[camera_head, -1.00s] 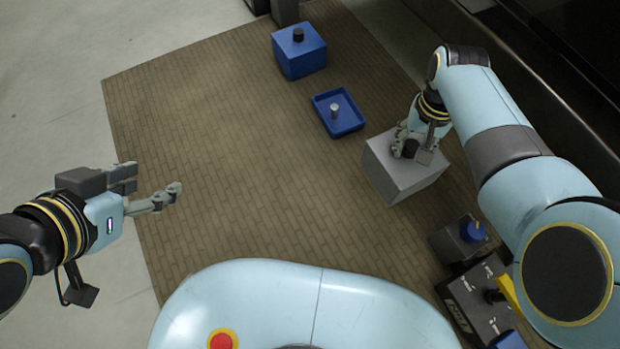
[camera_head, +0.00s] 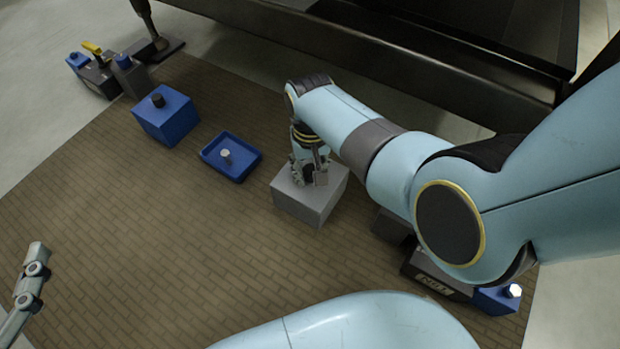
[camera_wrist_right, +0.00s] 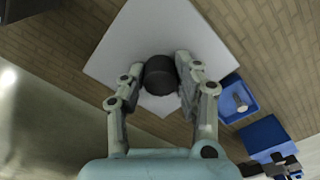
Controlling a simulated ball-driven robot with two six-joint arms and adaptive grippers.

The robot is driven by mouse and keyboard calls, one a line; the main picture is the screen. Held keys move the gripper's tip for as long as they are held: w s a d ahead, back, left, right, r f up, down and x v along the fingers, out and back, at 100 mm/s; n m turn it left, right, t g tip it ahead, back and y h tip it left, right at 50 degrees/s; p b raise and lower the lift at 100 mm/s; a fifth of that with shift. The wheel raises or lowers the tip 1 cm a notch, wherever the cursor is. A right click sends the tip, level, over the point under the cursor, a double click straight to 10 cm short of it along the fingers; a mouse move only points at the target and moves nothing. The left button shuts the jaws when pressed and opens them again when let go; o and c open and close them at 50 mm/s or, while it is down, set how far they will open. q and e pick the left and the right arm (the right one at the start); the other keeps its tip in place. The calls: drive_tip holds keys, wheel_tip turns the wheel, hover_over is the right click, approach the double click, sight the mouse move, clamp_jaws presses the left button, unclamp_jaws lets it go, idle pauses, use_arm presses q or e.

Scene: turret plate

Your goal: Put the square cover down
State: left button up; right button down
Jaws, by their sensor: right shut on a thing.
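The square cover is a light grey box (camera_head: 303,205) with a flat top and a black knob, right of centre on the brick-patterned mat in the head view. My right gripper (camera_head: 310,177) reaches down onto its top. In the right wrist view the fingers (camera_wrist_right: 160,85) are shut on the black knob (camera_wrist_right: 161,70), above the pale square top (camera_wrist_right: 125,45). I cannot tell whether the cover's underside touches the mat. Part of my left gripper (camera_head: 28,285) shows at the lower left edge, away from the cover; its jaw opening cannot be judged.
Left of the cover, a blue tray (camera_head: 240,176) holds a grey peg (camera_head: 226,155). Beyond it stands a blue box (camera_head: 166,122) with a black knob. Dark blocks with blue and yellow parts (camera_head: 97,80) sit farther left. The brick mat (camera_head: 180,225) is clear in the middle.

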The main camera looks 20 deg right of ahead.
drive_tip(key=shift+f, duration=0.1)
drive_tip(key=shift+f+b, duration=0.75)
drive_tip(key=shift+f, duration=0.2)
drive_tip(key=shift+f+b, duration=0.65)
drive_tip(key=shift+f, duration=0.15)
use_arm(q)
drive_tip(key=w+d+r+m+t+h, duration=0.1)
drive_tip(key=r+t, duration=0.3)
drive_tip(key=r, duration=0.4)
drive_tip(key=w+d+r+m+t+h, duration=0.1)
drive_tip(key=w+r+t+h, duration=0.1)
drive_tip(key=r, duration=0.7)
drive_tip(key=shift+w+r+m+t+h, duration=0.3)
drive_tip(key=shift+w+t, duration=0.3)
drive_tip(key=shift+t, duration=0.5)
use_arm(e)
drive_tip(key=shift+f, duration=0.2)
drive_tip(key=c, duration=1)
unclamp_jaws()
use_arm(q)
drive_tip(key=shift+s+r, duration=0.1)
drive_tip(key=shift+r, duration=0.5)
use_arm(e)
drive_tip(key=shift+o, duration=0.3)
drive_tip(key=shift+r, duration=0.1)
